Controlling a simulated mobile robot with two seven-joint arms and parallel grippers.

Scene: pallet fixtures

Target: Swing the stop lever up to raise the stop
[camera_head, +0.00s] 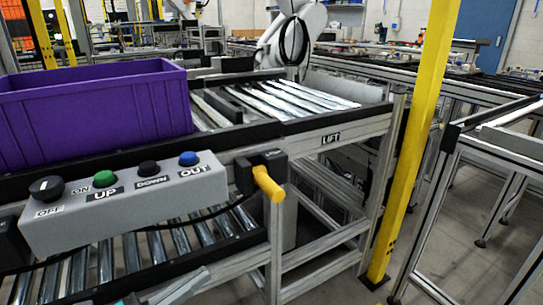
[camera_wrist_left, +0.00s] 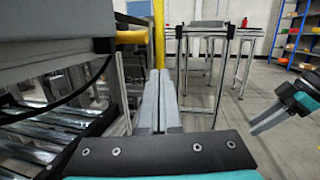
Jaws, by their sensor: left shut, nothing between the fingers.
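The stop lever (camera_head: 268,184) has a yellow handle on a black pivot block at the front right end of the conveyor. Its handle slants down and right. In the left wrist view the yellow handle (camera_wrist_left: 131,37) shows above and left of my fingers. My left gripper (camera_head: 188,284) shows at the bottom of the head view, below and left of the lever and apart from it. In the left wrist view its two grey fingers (camera_wrist_left: 160,102) are together and empty. Part of my right gripper (camera_wrist_left: 268,119) shows at the right of the wrist view; its jaw state is unclear.
A grey control box (camera_head: 125,203) with a knob and several buttons sits left of the lever. A purple crate (camera_head: 95,115) stands on the rollers behind it. A yellow post (camera_head: 412,140) rises to the right of the lift frame.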

